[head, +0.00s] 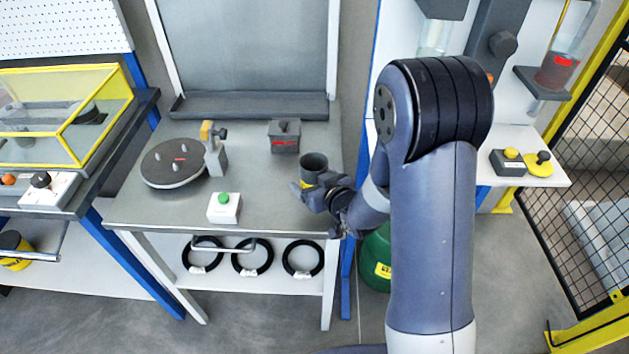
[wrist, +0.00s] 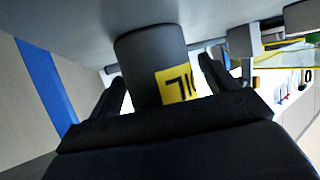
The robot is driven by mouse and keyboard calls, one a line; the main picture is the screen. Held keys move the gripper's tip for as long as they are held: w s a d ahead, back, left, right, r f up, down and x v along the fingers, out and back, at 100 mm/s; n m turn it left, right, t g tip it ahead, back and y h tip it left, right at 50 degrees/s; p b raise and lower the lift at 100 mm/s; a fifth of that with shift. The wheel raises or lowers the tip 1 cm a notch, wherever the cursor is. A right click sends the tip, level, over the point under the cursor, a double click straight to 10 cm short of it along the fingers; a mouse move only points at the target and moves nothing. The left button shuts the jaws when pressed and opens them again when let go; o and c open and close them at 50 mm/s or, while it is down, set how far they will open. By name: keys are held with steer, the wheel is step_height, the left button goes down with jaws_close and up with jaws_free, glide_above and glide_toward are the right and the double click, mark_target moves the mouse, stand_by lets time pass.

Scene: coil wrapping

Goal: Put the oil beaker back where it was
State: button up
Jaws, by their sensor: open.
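The oil beaker (head: 314,162) is a dark grey cylinder standing upright on the right part of the grey table (head: 265,215). A yellow label with dark lettering shows on the beaker (wrist: 150,55) in the wrist view, where the picture is upside down. My gripper (head: 312,192) is at the near side of the beaker, low over the table. In the wrist view my gripper (wrist: 160,90) is open, with one finger on each side of the beaker. I cannot tell whether either finger touches it.
A round turntable (head: 172,165) with pegs, a grey box (head: 285,136) and a white box with a green button (head: 224,207) stand on the table. Several black rings (head: 252,257) hang below. A green drum (head: 377,260) stands on the floor right of the table.

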steer(key=shift+s+d+r, duration=0.2)
steer(key=shift+s+d, duration=0.05)
steer(key=shift+s, duration=0.05)
steer(key=b+v, duration=0.1)
steer(key=v, duration=1)
steer(key=shift+d, duration=0.15)
stand_by(1.0)
